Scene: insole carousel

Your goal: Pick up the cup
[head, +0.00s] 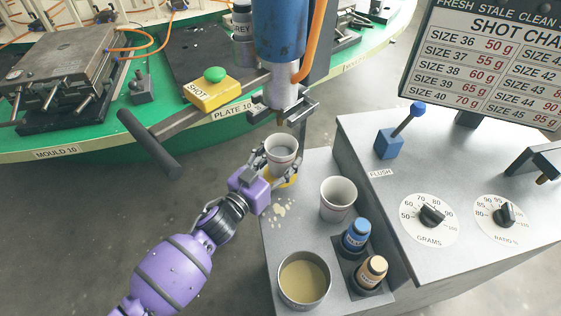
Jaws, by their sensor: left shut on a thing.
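A second white cup (338,199) stands upright and apart on the grey shelf, right of my gripper. My right gripper does not show.
The blue dispenser (279,30) hangs right above the held cup. A container of tan liquid (304,281) and two small bottles (356,234) stand at the shelf front. A grey console (450,150) with dials and a blue lever is right. A yellow SHOT button box (212,91) is left.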

